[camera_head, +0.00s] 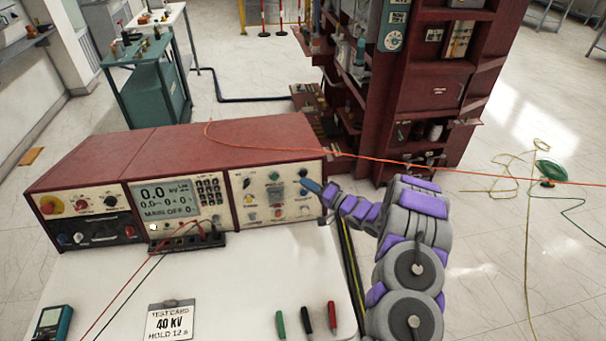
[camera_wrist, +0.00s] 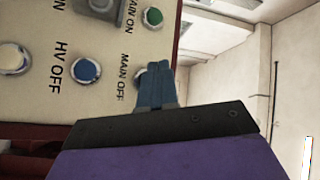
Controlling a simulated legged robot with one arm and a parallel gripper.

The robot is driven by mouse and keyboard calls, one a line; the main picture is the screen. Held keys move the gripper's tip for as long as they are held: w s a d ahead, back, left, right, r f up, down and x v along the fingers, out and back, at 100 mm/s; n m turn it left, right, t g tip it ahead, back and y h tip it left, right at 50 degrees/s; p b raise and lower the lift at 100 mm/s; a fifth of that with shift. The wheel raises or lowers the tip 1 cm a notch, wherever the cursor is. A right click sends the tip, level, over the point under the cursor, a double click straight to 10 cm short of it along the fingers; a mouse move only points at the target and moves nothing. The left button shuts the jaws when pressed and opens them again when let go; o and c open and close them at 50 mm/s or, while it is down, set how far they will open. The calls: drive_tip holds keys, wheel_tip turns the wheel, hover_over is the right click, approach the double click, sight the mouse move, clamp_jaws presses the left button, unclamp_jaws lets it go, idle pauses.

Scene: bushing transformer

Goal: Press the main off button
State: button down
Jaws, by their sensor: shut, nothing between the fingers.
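The control panel (camera_head: 273,200) is the right-hand section of the red console's front. In the wrist view the cream panel face (camera_wrist: 30,100) carries "MAIN ON", "MAIN OFF" and "HV OFF" labels. A green button (camera_wrist: 153,17) is beside "MAIN ON" and a blue one (camera_wrist: 87,70) beside "HV OFF". My gripper (camera_head: 308,185) is shut and empty, its blue fingertips at the panel's right edge. In the wrist view the fingertips (camera_wrist: 160,66) are right beside the "MAIN OFF" label (camera_wrist: 127,78). They largely hide the spot where its button sits; I cannot tell whether they touch it.
The console display (camera_head: 167,198) shows 0.0 kV and a "MAIN OFF" line. Leads, a test card (camera_head: 170,321) and several coloured probes lie on the white table (camera_head: 240,290). A tall red cabinet (camera_head: 430,85) stands behind.

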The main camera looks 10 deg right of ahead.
drive_tip(key=s, duration=0.2)
drive_tip(key=s+r+p, duration=0.1)
drive_tip(key=shift+s, duration=0.35)
idle(1.3)
drive_tip(key=w+d+r+n+g+h, duration=0.2)
drive_tip(key=w+d+r+h, duration=0.15)
drive_tip(key=r+h, duration=0.45)
drive_tip(key=s+d+r+g+h, duration=0.2)
drive_tip(key=s+r+h, duration=0.1)
drive_tip(key=s, duration=0.3)
drive_tip(key=s+d+r+g+h, duration=0.2)
drive_tip(key=s+r, duration=0.2)
drive_tip(key=s, duration=0.3)
drive_tip(key=s+a+r+n+g, duration=0.1)
drive_tip(key=s+a+g, duration=0.1)
drive_tip(key=s, duration=1.1)
drive_tip(key=s+a+r+n+g, duration=0.1)
drive_tip(key=s+a+r+g, duration=0.1)
drive_tip(key=s, duration=1.1)
drive_tip(key=s+a+r+g, duration=0.2)
drive_tip(key=s+a+g, duration=0.2)
drive_tip(key=s, duration=0.9)
drive_tip(key=shift+s+n+g, duration=0.4)
drive_tip(key=shift+g, duration=0.2)
